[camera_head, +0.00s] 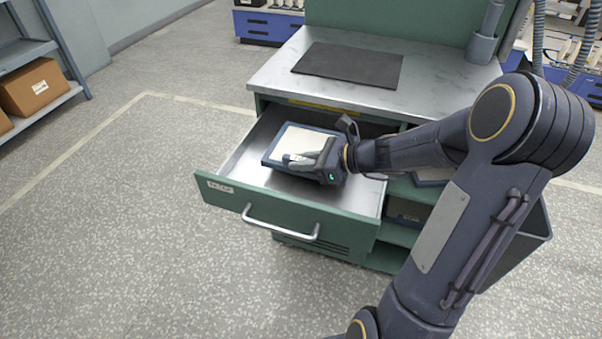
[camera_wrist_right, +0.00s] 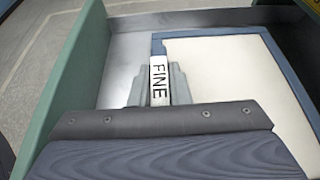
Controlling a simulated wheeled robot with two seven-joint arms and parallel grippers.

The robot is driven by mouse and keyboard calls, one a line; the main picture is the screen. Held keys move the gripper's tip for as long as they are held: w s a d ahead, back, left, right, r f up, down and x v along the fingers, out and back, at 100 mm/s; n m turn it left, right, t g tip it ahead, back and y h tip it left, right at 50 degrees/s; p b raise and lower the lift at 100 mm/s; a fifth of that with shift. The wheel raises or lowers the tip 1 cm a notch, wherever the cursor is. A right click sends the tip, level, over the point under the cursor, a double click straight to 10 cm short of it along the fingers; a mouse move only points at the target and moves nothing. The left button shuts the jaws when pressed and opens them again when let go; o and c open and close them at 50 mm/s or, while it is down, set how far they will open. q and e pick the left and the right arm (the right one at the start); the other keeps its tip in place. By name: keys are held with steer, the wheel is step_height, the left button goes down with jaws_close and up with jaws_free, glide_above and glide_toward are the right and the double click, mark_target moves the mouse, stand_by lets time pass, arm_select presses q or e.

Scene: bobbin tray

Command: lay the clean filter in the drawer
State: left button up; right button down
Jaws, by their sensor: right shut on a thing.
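The clean filter (camera_head: 296,139) is a flat cream panel with a blue frame. It is inside the open drawer (camera_head: 300,212), near its far side; I cannot tell whether it touches the drawer floor. My right gripper (camera_head: 306,162) is shut on the near edge of the filter. In the right wrist view the filter (camera_wrist_right: 235,75) shows its cream face and a white tab marked FINE between the fingers of the right gripper (camera_wrist_right: 158,85). Part of the filter is hidden under the gripper. My left gripper is not in view.
The drawer belongs to a green cabinet with a metal top (camera_head: 420,95) carrying a dark mat (camera_head: 348,62). Open shelves lie right of the drawer, partly behind my right arm. A cardboard box (camera_head: 36,86) sits on a rack at left. The drawer's left and front floor is bare.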

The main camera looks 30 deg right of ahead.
steer(key=shift+w+a+f+b, duration=0.15)
steer(key=shift+f+b, duration=0.15)
steer(key=shift+f, duration=0.6)
steer(key=shift+w+d+f+b, duration=0.15)
steer(key=shift+f+b, duration=0.1)
steer(key=shift+f, duration=0.65)
steer(key=shift+a, duration=0.1)
steer(key=shift+f, duration=0.15)
steer(key=c, duration=1.4)
jaws_free()
steer(key=shift+o, duration=0.2)
steer(key=shift+r, duration=0.3)
steer(key=p+v, duration=0.2)
steer(key=v, duration=1)
steer(key=shift+f, duration=0.1)
